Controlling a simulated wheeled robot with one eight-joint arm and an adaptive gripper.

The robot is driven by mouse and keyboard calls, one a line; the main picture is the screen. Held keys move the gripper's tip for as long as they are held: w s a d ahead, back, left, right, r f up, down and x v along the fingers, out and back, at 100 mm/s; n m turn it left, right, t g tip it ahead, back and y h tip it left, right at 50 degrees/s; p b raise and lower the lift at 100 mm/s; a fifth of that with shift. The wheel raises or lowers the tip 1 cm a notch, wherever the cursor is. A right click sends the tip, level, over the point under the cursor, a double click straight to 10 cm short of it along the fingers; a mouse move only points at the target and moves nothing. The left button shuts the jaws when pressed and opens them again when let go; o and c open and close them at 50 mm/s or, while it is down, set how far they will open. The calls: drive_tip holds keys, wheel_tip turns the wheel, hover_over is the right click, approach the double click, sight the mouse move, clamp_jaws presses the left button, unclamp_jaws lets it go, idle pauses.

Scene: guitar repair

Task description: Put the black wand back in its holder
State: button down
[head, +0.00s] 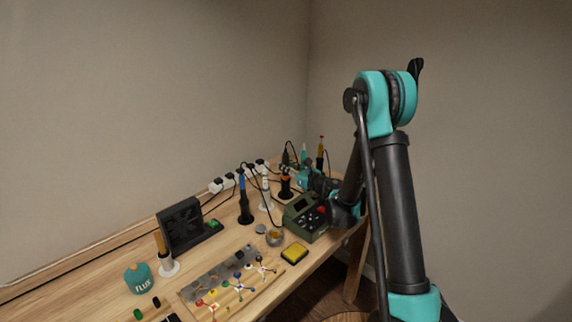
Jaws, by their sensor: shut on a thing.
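My gripper (284,169) is at the back right of the workbench, at the end of my arm, which reaches over from the right. It is small in view and shut on a slim dark thing that looks like the black wand (287,156), upright at the fingertips. Its lower end is hidden by the gripper. A black holder with an orange part (286,189) stands just below and in front of the gripper. Whether it is the wand's own holder, and whether the wand touches it, I cannot tell.
A blue-handled tool in a black stand (245,205), a white stand (265,195) and a green station (305,217) crowd around. Teal (303,153) and yellow-black (320,155) tools stand behind. A power strip (228,181) and cables run along the wall. A fan (180,226) stands left.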

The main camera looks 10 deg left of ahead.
drive_tip(key=c, duration=0.6)
unclamp_jaws()
idle(0.5)
drive_tip(key=shift+r, duration=5.45)
